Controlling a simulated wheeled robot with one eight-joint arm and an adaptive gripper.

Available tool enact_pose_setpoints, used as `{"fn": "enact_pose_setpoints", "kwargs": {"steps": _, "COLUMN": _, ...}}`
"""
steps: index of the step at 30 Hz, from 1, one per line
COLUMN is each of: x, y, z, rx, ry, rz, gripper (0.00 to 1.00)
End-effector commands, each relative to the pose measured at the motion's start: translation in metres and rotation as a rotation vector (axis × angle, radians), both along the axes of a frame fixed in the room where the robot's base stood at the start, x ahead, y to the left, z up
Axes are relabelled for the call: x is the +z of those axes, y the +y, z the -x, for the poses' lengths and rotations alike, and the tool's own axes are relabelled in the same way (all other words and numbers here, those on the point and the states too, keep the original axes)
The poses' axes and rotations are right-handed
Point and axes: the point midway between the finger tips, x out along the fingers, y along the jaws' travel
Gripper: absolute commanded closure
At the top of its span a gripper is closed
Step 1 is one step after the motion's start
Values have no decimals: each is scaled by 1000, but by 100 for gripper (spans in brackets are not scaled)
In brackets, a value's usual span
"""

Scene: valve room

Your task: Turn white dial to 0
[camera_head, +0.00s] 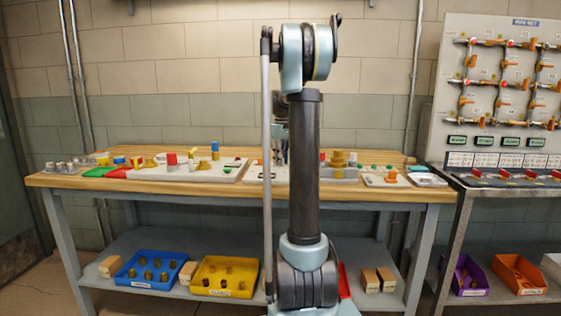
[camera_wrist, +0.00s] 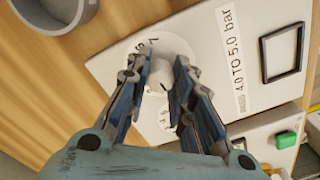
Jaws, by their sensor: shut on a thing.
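In the wrist view, the white dial (camera_wrist: 160,72) is a pale round knob on a white panel (camera_wrist: 198,35). Printed numerals show around it, some hidden by my fingers. My gripper (camera_wrist: 160,80) reaches down over the dial, with one finger on each side, and is shut on it. The pointer and exact setting of the dial cannot be made out. In the head view, my arm hides the dial and my gripper almost entirely.
A label (camera_wrist: 235,55) and a black square frame (camera_wrist: 283,53) lie right of the dial. A grey round cup-like part (camera_wrist: 62,12) sits at upper left. The wooden workbench (camera_head: 80,181) holds several fixtures. A valve board (camera_head: 490,110) stands at right.

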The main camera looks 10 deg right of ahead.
Motion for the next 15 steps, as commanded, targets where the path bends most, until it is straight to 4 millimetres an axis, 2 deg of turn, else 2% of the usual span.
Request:
{"fn": "enact_pose_setpoints", "kwargs": {"steps": 7, "x": -1, "y": 0, "z": 0, "rx": 112, "ry": 1, "rz": 0, "gripper": 100}}
{"fn": "enact_pose_setpoints", "kwargs": {"steps": 15, "x": -1, "y": 0, "z": 0, "rx": 157, "ry": -1, "rz": 1, "gripper": 100}}
